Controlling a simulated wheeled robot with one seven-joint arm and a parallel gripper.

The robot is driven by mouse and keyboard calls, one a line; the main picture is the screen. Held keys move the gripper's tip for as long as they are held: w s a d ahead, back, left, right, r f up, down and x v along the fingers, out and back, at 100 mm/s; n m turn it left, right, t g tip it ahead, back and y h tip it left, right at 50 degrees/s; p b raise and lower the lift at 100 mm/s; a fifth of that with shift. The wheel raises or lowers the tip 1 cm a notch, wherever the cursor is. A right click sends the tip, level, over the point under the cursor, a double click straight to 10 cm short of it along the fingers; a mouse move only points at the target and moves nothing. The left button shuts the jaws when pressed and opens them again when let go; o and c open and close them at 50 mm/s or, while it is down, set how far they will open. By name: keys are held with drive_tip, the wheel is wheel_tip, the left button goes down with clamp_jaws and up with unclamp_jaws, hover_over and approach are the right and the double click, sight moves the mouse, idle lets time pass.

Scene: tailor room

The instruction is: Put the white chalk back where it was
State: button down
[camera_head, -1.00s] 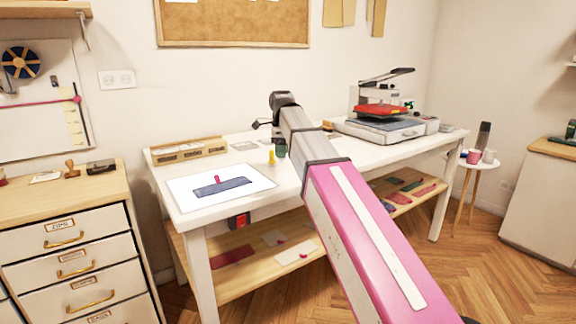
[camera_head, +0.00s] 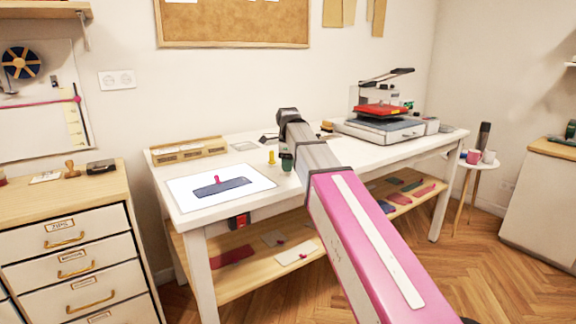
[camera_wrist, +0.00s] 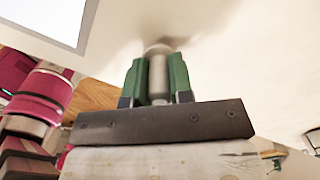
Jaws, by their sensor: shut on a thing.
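In the wrist view, my gripper (camera_wrist: 158,75) has two green fingers closed on a pale, rounded, upright piece, the white chalk (camera_wrist: 158,72). The tabletop lies just beyond its tip, with a soft shadow there; I cannot tell whether they touch. In the head view, my gripper (camera_head: 287,162) shows as a green tip over the white table (camera_head: 320,150), right of the small yellow piece. The chalk is hidden there by my gripper and arm.
A white sheet (camera_head: 250,177) with a dark blue strip (camera_head: 222,187) and a pink piece lies at left. A wooden compartment tray (camera_head: 188,151) is behind it. A small yellow piece (camera_head: 271,158) stands near my gripper. A heat press (camera_head: 385,118) stands at right.

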drive_tip(key=c, duration=1)
unclamp_jaws()
wheel_tip(320, 180, up, 12)
drive_tip(key=shift+r, duration=0.1)
